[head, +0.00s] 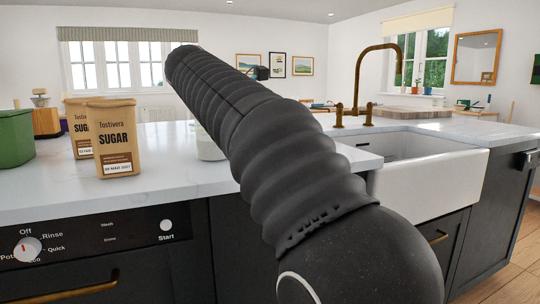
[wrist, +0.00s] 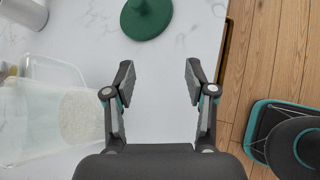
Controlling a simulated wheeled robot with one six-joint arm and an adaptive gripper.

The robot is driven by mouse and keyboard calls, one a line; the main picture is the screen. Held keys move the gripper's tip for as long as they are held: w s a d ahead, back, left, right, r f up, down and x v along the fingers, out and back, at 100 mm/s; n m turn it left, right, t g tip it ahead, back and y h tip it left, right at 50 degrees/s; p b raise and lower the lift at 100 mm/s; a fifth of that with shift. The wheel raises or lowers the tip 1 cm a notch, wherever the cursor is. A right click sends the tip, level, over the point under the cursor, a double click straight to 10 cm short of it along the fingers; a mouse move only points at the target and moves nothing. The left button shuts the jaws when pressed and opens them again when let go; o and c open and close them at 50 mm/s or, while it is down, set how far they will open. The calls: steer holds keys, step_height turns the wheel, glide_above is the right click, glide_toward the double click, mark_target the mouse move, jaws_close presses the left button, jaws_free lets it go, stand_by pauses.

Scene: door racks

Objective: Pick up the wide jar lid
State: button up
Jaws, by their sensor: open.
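A dark green round lid with a raised knob (wrist: 147,16) lies on the pale worktop at the top of the wrist view, partly cut off by the frame edge. It looks like the wide jar lid. My gripper (wrist: 158,82) is open and empty over the worktop. The lid lies beyond the fingertips, apart from them and slightly left of the middle between them. In the head view my arm covers much of the middle, and I cannot make out the gripper or the lid there.
A clear container with pale contents (wrist: 82,118) stands left of my gripper. The worktop edge (wrist: 224,60) runs to the right, with wooden floor beyond. The head view shows SUGAR packages (head: 116,150), a green container (head: 14,140) and a white sink (head: 428,178).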

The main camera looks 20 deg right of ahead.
steer(key=w+r+n+h, duration=0.2)
steer(key=w+r+n, duration=0.1)
steer(key=w+r, duration=0.1)
steer(key=shift+g, duration=0.3)
steer(key=b+x, duration=0.2)
steer(key=x, duration=0.6)
steer(key=shift+w+d+f+b, duration=0.15)
steer(key=shift+w+f+b, duration=0.05)
steer(key=shift+f+b, duration=0.15)
steer(key=b+x, duration=0.1)
steer(key=x, duration=0.1)
steer(key=b+x, duration=0.1)
steer(key=x, duration=0.2)
steer(key=shift+s+f, duration=0.25)
steer(key=shift+f, duration=0.1)
steer(key=c, duration=1)
